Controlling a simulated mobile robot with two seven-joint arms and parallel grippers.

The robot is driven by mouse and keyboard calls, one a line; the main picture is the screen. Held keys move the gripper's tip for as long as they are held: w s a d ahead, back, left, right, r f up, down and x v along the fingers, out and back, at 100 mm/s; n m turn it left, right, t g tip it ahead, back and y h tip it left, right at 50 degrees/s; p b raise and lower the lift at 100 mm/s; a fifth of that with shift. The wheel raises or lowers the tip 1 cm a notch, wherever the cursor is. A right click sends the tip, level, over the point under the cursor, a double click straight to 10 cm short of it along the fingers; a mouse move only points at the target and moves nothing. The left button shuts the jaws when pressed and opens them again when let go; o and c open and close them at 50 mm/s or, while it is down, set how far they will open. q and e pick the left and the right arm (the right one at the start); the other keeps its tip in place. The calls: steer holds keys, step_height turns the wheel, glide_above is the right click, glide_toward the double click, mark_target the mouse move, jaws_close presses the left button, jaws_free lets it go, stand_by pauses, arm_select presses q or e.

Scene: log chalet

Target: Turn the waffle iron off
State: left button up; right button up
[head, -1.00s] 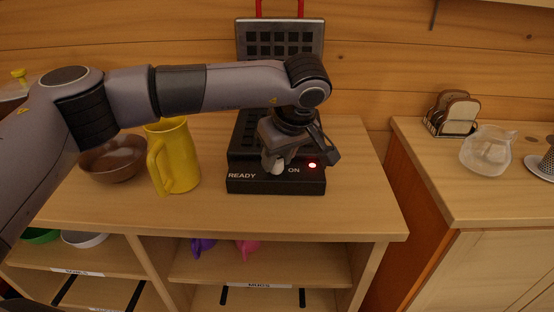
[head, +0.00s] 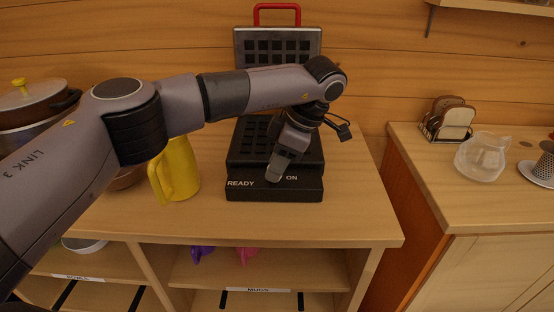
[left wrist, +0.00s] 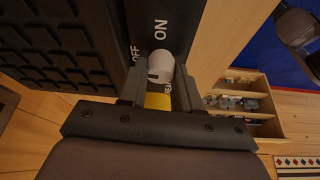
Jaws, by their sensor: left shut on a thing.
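The black waffle iron (head: 236,188) stands on the wooden counter with its lid (head: 278,36) raised and a red handle (head: 277,8) on top. Its front panel reads READY and ON. No red light shows there. My left gripper (head: 275,171) reaches down to the front panel, just left of the ON label. In the left wrist view it is shut on a pale grey knob (left wrist: 160,65), beside the ON and OFF labels. The gripper hides most of the knob in the head view.
A yellow pitcher (head: 177,172) stands left of the iron, with a brown bowl (head: 128,179) partly hidden behind my arm. A pot (head: 30,97) is at far left. A toast rack (head: 450,118) and glass jug (head: 483,157) stand on the right counter. The counter right of the iron is clear.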

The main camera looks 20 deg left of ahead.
arm_select(q)
steer(key=shift+n, duration=0.6)
steer(key=o, duration=1.1)
steer(key=shift+c, duration=0.2)
steer(key=v, duration=0.7)
steer(key=shift+w, duration=0.2)
steer(key=shift+r, duration=0.1)
